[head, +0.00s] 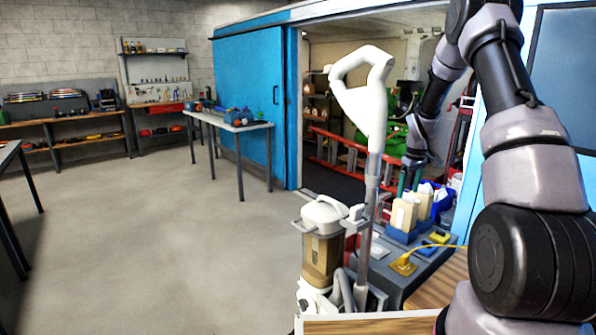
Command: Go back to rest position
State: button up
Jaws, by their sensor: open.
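My gripper (408,188) hangs fingers down at the end of my arm, at the right of the head view. It is small and partly lost against the dark, cluttered background. Its jaws are open, and I see nothing held between them. It is above and behind the work surface (378,273), near blue bins (402,236) that hold pale boxes (404,214). My arm rises on the right, bends near the top edge and comes down to the gripper. I cannot make out any duct brushes for certain.
A white upright vacuum cleaner (361,100) stands close in front, left of the gripper. Yellow items (403,266) lie on the work surface. A blue sliding door (250,95) borders an opening with a red ladder (340,150). The grey floor (140,240) at left is clear between benches.

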jog(key=s+a+r+m+t, duration=0.1)
jog(key=s+a+r, duration=0.25)
jog(key=r, duration=0.45)
jog(key=s+a+r+m+t, duration=0.1)
jog(key=s+a+r+m, duration=0.1)
jog(key=s+r, duration=0.45)
jog(key=s+a+r+m+t, duration=0.1)
jog(key=s+a+r, duration=0.2)
jog(key=r, duration=0.7)
jog(key=s+a+r+m+t, duration=0.1)
jog(key=s+a+r, duration=0.1)
jog(key=s, duration=0.6)
jog(key=s+a+r+m+t+y, duration=0.1)
jog(key=s+a+r+m, duration=0.1)
jog(key=s, duration=0.5)
jog(key=s+a+r+m+y, duration=0.1)
jog(key=s+r, duration=0.3)
jog(key=s, duration=0.4)
jog(key=shift+s+a+m+t, duration=0.3)
jog(key=shift+a+m+t, duration=0.1)
jog(key=shift+a+m, duration=0.25)
